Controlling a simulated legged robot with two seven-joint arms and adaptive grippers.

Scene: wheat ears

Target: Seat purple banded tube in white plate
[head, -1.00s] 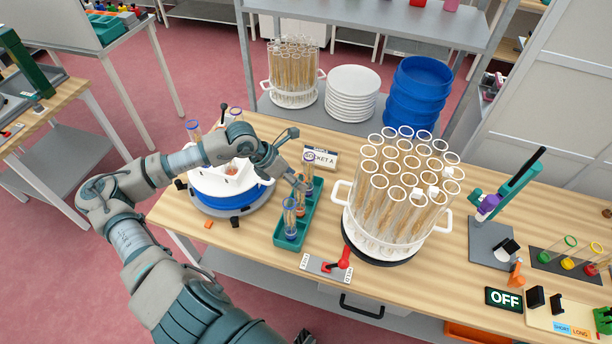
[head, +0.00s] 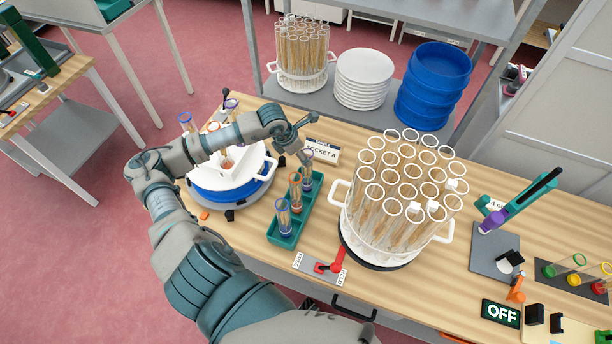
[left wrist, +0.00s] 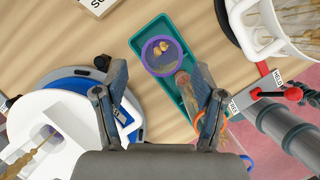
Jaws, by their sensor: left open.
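The purple banded tube (head: 307,172) stands in the far end of a green tray (head: 284,238). In the left wrist view its purple rim (left wrist: 147,53) is seen from above, with small yellowish bits inside. My left gripper (head: 309,140) is open above it; in the wrist view the tube shows between and beyond the spread fingers (left wrist: 162,82). I cannot tell whether a finger touches it. The white plate (head: 262,166) sits on a blue round base at the left and also shows in the wrist view (left wrist: 70,125). My right gripper is not in view.
An orange banded tube (head: 295,188) and a blue banded tube (head: 283,218) stand nearer in the tray. A white rack of clear tubes (head: 345,222) stands to the right. A red-handled latch (head: 336,265) lies in front. Banded tubes (head: 186,121) stand at the plate's far side.

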